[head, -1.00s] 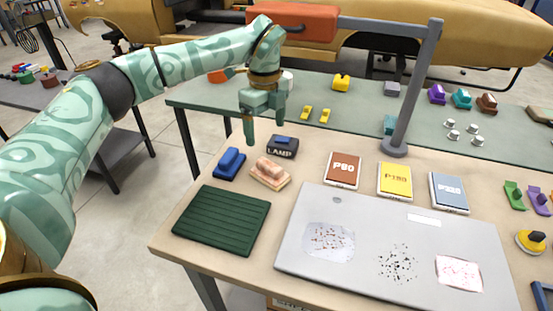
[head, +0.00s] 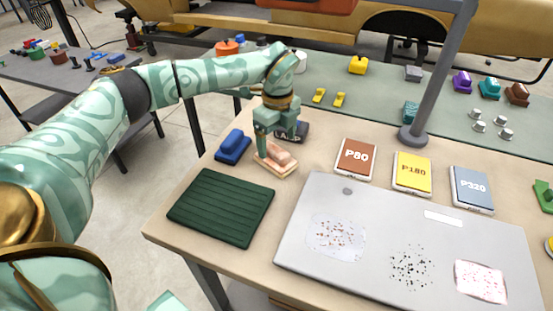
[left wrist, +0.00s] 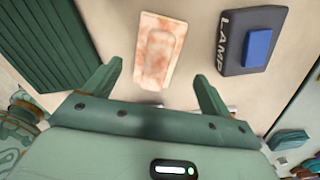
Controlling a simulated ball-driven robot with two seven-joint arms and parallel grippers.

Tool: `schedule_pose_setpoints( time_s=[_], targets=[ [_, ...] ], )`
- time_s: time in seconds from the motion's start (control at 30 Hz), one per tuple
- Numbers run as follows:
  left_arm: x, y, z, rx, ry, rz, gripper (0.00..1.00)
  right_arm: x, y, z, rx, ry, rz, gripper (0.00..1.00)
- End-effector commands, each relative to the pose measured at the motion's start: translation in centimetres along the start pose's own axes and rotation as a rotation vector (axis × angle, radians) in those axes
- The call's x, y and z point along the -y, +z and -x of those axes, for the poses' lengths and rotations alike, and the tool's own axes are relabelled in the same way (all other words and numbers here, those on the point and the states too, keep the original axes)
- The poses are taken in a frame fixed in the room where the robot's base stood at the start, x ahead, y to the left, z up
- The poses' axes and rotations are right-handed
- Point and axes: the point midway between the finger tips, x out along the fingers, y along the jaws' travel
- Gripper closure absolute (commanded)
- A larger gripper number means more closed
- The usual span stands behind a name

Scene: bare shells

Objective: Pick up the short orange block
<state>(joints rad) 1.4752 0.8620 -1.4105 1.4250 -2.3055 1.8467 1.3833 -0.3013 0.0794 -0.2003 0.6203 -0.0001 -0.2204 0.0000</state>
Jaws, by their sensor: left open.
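The short orange block (head: 275,165) is pale orange with a raised grip on a flat base, and lies on the near table. In the left wrist view the block (left wrist: 146,66) lies just beyond the open fingers, roughly centred between them. My left gripper (head: 277,142) is open and empty, pointing down right above the block and partly hiding it in the head view. In the left wrist view its two fingers (left wrist: 157,78) stand apart on either side of the block's near end. My right gripper is not in view.
A blue block (head: 233,147) stands left of the orange block. The dark LAMP block (left wrist: 250,40) with a blue top is close on the right. A green ribbed mat (head: 221,206), a grey board (head: 380,215) and a P80 pad (head: 356,158) lie nearer or rightward. A grey post (head: 435,85) rises behind.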

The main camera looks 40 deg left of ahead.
Motion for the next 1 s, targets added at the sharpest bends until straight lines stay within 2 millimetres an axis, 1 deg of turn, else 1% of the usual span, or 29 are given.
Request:
schedule_pose_setpoints(
  time_s=[0.03,0.1,0.23,0.3,0.47,0.5,0.53,0.57,0.6,0.67,0.73,0.77,1.0],
  targets=[
    [-0.2,0.0,-1.1,-0.001,0.006,0.0,0.16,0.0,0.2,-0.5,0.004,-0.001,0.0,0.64],
    [-0.5,0.1,-2.4,0.0,0.007,0.0,0.16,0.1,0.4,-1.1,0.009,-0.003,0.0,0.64],
    [-0.6,0.1,-4.4,0.0,0.007,0.001,0.16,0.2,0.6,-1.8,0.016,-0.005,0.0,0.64],
    [-0.6,0.1,-4.8,0.0,0.004,0.0,0.16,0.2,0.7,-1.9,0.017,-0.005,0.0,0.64],
    [-0.6,0.1,-4.5,0.001,0.001,0.0,0.16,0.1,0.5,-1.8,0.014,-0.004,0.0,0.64],
    [-0.6,0.1,-4.5,0.001,0.001,0.0,0.22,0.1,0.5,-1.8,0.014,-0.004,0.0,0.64],
    [-0.6,0.1,-4.5,0.001,0.001,0.0,0.3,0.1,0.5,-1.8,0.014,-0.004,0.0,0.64],
    [-0.6,0.1,-4.5,0.001,0.001,0.0,0.39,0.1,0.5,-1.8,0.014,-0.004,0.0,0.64],
    [-0.6,0.1,-4.5,0.001,0.001,0.0,0.5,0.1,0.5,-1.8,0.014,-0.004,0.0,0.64],
    [-0.6,0.1,-4.5,0.0,0.002,0.0,0.66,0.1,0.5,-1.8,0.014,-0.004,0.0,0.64],
    [-0.5,0.1,-4.5,0.0,0.001,0.0,0.67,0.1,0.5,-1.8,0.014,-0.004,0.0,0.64],
    [-0.5,0.1,-4.5,0.0,0.001,0.0,0.71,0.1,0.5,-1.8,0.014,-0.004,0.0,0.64],
    [-0.5,0.1,-4.2,0.001,0.001,0.0,0.71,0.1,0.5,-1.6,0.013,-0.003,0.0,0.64]
  ],
)
